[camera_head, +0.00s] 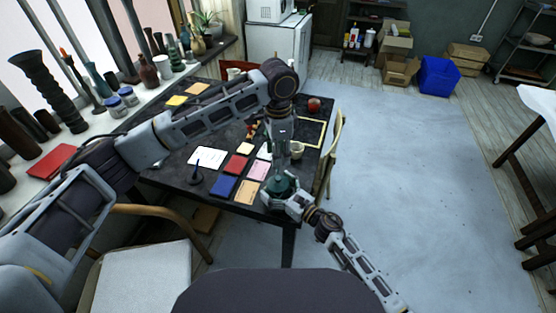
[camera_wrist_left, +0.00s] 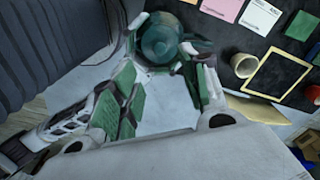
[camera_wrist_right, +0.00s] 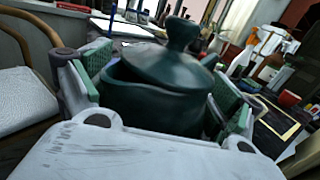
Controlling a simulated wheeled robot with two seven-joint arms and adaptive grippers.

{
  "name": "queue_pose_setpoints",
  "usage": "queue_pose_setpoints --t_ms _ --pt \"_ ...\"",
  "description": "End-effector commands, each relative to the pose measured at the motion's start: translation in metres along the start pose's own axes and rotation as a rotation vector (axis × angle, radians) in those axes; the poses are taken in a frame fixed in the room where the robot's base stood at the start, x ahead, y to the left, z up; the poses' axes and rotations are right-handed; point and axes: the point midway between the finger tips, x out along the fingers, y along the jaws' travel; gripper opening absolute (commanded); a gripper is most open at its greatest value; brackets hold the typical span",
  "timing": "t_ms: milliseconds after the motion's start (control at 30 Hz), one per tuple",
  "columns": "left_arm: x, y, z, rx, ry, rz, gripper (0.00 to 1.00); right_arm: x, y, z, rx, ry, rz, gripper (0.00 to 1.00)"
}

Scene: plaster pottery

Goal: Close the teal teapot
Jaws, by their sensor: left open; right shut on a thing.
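The teal teapot (camera_head: 282,184) is at the near right corner of the dark table. My right gripper (camera_head: 291,201) is shut around its body. In the right wrist view the teapot's body (camera_wrist_right: 150,105) sits between the green finger pads. Its lid (camera_wrist_right: 172,66), with a round knob, lies on the mouth, slightly tilted, with a dark gap at the left rim. My left gripper (camera_head: 281,150) is open and empty, pointing down above the teapot. The left wrist view shows the lid (camera_wrist_left: 160,40) from above, beyond the fingertips.
Coloured cards (camera_head: 236,165) lie on the table (camera_head: 180,178) left of the teapot. A cream cup (camera_head: 297,149) and a yellow-framed board (camera_head: 311,132) are close behind. A wooden chair (camera_head: 331,150) stands at the right edge. Open floor lies to the right.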

Motion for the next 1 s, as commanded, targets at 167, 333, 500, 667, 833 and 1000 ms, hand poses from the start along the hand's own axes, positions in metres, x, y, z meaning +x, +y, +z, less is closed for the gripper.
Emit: queue_pose_setpoints --t_ms 167,333,500,667,833,1000 --pt "-0.0094 0.0002 -0.0003 0.001 0.001 -0.001 0.44 -0.0003 -0.0001 -0.0008 0.000 0.001 0.000 0.49" --pt "-0.0106 0.0002 -0.0001 0.000 0.000 -0.001 0.44 -0.0003 0.0000 -0.0009 0.000 0.001 0.000 0.49" --pt "-0.0104 0.0001 -0.0001 0.000 0.000 -0.001 0.44 -0.0003 -0.0001 -0.0009 0.000 0.001 0.000 0.97" --pt "-0.0102 0.0001 0.0000 0.000 0.000 -0.001 0.44 -0.0002 0.0000 -0.0007 0.000 0.001 0.000 1.00" --pt "-0.0102 0.0000 0.0000 0.000 0.000 -0.001 0.44 -0.0001 0.0000 -0.0004 0.000 0.001 0.000 1.00" --pt "-0.0101 0.0000 0.0001 0.000 0.000 -0.001 0.44 -0.0017 -0.0001 -0.0003 0.000 0.001 0.000 1.00"
